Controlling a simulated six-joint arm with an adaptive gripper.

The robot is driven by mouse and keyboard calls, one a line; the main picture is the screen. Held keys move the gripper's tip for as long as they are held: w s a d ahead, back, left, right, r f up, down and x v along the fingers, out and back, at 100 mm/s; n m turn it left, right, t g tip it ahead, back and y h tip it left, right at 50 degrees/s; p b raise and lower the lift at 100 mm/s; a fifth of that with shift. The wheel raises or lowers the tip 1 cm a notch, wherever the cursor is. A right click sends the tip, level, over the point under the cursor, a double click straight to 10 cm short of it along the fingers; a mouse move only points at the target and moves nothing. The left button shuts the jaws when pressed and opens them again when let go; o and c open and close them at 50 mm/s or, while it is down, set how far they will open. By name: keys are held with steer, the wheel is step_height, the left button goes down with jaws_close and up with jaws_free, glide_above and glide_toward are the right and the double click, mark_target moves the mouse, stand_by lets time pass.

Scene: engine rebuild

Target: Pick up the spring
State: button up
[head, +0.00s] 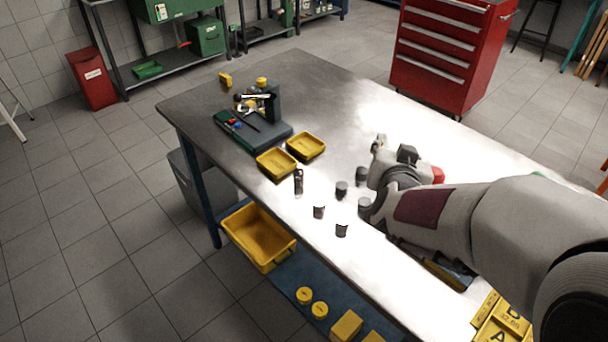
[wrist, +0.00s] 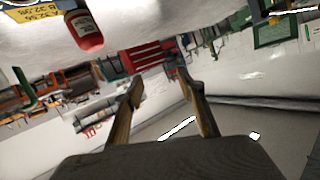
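My gripper (wrist: 160,82) is open in the wrist view, its two fingers apart with nothing between them. In the head view my gripper (head: 378,147) is over the middle of the bench, at the end of my arm reaching in from the right. I cannot clearly make out a spring in either view. Several small dark cylindrical parts stand on the bench near my wrist, among them one at the front (head: 341,230) and one farther left (head: 319,212). They are too small to identify. My arm hides part of the bench.
Two yellow trays (head: 277,164) and a dark fixture (head: 272,103) stand on the left of the metal bench (head: 330,85). A dark slim part (head: 298,183) lies near them. A red bottle (wrist: 85,32) shows in the wrist view. The bench's far middle is clear.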

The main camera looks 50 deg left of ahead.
steer(key=s+a+f+t, duration=0.2)
steer(key=s+a+f, duration=0.4)
steer(key=a, duration=0.4)
steer(key=n+t+y, duration=0.1)
glide_toward(298, 176)
steer(key=w, duration=0.1)
steer(key=w+a, duration=0.1)
steer(key=w, duration=0.1)
steer(key=shift+w+a+r, duration=0.3)
steer(key=shift+w+r, duration=0.05)
steer(key=shift+w, duration=0.05)
steer(key=shift+s+f+n+t, duration=0.15)
steer(key=shift+s+n+t, duration=0.15)
steer(key=shift+s, duration=0.05)
steer(key=shift+a, duration=0.1)
steer(key=shift+x, duration=1.25)
steer(key=shift+w, duration=0.1)
steer(key=shift+w+a+f, duration=0.2)
steer(key=shift+w+a, duration=0.25)
steer(key=shift+w, duration=0.1)
steer(key=shift+w+a+f, duration=0.25)
steer(key=shift+w+a, duration=0.2)
steer(key=shift+w, duration=0.05)
steer(key=shift+x, duration=1.25)
